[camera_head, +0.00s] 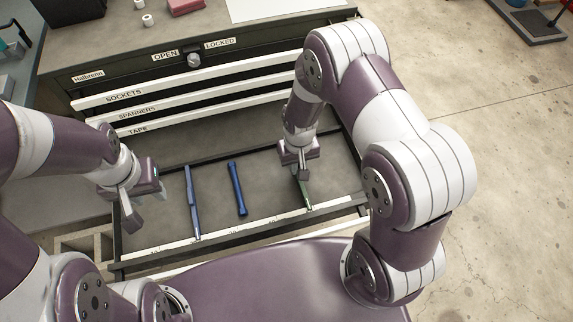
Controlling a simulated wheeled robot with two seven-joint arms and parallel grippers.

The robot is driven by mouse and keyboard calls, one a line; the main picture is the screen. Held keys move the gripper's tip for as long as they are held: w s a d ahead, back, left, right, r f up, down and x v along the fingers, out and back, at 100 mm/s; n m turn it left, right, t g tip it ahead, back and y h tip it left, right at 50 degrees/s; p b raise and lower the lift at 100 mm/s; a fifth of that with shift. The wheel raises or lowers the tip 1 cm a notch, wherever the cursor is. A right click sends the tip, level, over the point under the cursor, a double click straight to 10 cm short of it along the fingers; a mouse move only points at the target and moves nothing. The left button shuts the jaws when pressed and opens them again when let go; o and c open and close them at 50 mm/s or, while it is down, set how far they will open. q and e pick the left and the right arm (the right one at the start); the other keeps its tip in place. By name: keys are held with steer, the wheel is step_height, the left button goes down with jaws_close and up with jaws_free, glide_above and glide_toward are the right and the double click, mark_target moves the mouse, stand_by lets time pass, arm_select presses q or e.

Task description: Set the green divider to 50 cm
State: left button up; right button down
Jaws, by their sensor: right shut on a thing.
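The green divider (306,194) is a thin strip standing in the open drawer at the right, running from under my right gripper to the front scale. My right gripper (302,172) points down and is shut on the green divider, whose back part it hides. A white scale strip (260,224) runs along the drawer's front edge; its figures are too small to read. My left gripper (147,208) hangs over the drawer's left end, open and empty, apart from the dividers.
A blue divider (192,203) stands in the drawer's left part. A dark blue tool (237,190) lies between the two dividers. Closed drawers labelled SOCKETS, SPANNERS and TAPE (138,129) are behind. An OPEN/LOCKED knob (194,60) sits above them.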

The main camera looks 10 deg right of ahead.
steer(key=shift+w+d, duration=0.1)
steer(key=shift+d, duration=0.7)
steer(key=shift+a, duration=0.1)
steer(key=c, duration=1.2)
jaws_free()
steer(key=shift+o, duration=0.2)
steer(key=shift+d, duration=0.25)
steer(key=shift+a+r, duration=0.1)
steer(key=shift+r, duration=0.2)
step_height(320, 180, up, 12)
steer(key=p, duration=0.2)
steer(key=shift+r, duration=0.1)
